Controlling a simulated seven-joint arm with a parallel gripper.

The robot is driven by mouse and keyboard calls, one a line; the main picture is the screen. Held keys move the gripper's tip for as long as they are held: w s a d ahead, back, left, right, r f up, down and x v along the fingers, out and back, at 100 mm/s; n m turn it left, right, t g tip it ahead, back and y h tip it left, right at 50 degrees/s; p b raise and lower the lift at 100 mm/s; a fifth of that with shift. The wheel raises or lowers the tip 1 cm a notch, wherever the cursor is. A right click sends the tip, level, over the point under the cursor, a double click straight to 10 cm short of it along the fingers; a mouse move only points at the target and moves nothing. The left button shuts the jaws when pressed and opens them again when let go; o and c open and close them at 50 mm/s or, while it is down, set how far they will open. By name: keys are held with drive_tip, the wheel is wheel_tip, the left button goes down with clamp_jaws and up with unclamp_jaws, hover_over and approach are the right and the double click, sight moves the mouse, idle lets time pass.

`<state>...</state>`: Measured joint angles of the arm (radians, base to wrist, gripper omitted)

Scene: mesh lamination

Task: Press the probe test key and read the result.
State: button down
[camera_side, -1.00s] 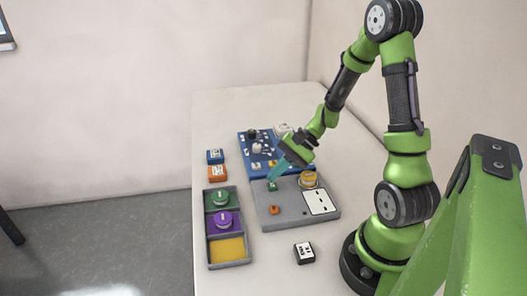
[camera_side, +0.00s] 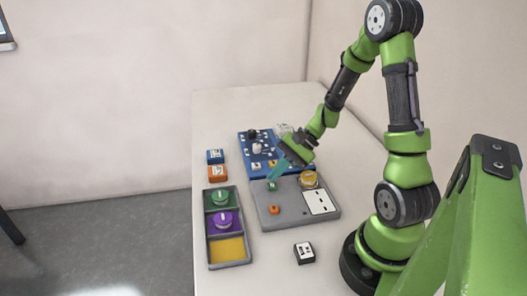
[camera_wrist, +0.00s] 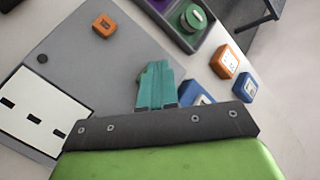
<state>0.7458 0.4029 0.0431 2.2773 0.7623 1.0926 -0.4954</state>
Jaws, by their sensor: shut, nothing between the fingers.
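A grey panel (camera_side: 290,218) lies on the table. It carries a green key (camera_side: 272,186), an orange key (camera_side: 274,210) and a white plate with black marks (camera_side: 319,202). Which key is the probe test key, I cannot tell. In the wrist view the orange key (camera_wrist: 104,25) and the white plate (camera_wrist: 38,110) show on the panel (camera_wrist: 75,50). My gripper (camera_side: 271,178) is shut and empty, its teal fingers just above the green key in the side view. The fingers (camera_wrist: 154,70) mostly hide the green key in the wrist view.
A yellow-topped round part (camera_side: 309,178) sits at the panel's right back. A blue board (camera_side: 262,137) with small parts lies behind. A dark tray (camera_side: 228,266) with green, purple and yellow compartments stands left. Orange (camera_side: 217,173) and blue (camera_side: 215,156) blocks and a black block (camera_side: 304,253) lie nearby.

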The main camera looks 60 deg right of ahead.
sight(276, 185)
drive_tip(key=shift+f, duration=0.1)
idle(0.7)
drive_tip(key=shift+f, duration=0.35)
drive_tip(key=shift+f, duration=0.45)
idle(0.7)
drive_tip(key=shift+r, duration=0.9)
drive_tip(key=shift+r, duration=2.5)
